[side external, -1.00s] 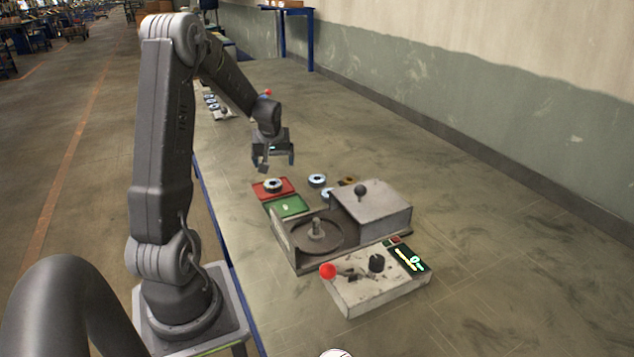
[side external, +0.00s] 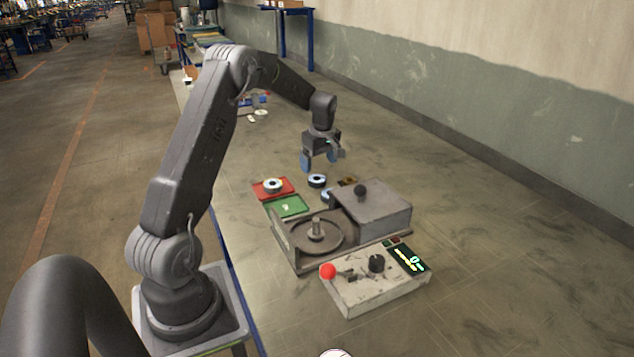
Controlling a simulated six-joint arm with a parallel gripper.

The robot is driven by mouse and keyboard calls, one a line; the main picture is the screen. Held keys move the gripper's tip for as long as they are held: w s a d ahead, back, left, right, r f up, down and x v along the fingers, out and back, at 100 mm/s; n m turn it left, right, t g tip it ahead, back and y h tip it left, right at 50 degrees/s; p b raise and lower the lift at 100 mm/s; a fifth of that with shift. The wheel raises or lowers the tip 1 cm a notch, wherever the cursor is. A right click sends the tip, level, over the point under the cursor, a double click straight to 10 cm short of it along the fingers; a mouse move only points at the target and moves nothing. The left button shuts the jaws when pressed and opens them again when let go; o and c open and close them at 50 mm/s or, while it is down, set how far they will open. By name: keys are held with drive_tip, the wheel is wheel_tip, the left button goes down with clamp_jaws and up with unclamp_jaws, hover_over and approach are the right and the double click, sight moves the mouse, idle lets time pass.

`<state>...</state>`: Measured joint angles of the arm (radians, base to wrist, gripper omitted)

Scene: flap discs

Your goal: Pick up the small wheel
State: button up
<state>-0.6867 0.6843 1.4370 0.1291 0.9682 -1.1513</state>
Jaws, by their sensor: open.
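My gripper (side external: 321,166) is open and points down, a little above and behind the small wheels near the machine. One small wheel (side external: 317,181), dark with a pale blue top, lies on the table just below my gripper, apart from it. A second wheel (side external: 327,195) lies close by, partly hidden behind the machine. Another wheel (side external: 272,186) with a white top sits on the red tray (side external: 285,193). I cannot tell which of them the task means by the small wheel.
A green tray (side external: 288,207) lies in front of the red one. The machine has a round turntable (side external: 335,237) with a post and a grey box (side external: 385,212) with a knob. A control panel (side external: 375,290) with a red ball lever stands in front.

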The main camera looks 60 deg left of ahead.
sight(317, 176)
drive_tip(key=f, duration=0.3)
drive_tip(key=a+f, duration=0.1)
drive_tip(key=f, duration=0.2)
drive_tip(key=shift+a+f, duration=0.15)
drive_tip(key=shift+a, duration=0.05)
drive_tip(key=c, duration=1.1)
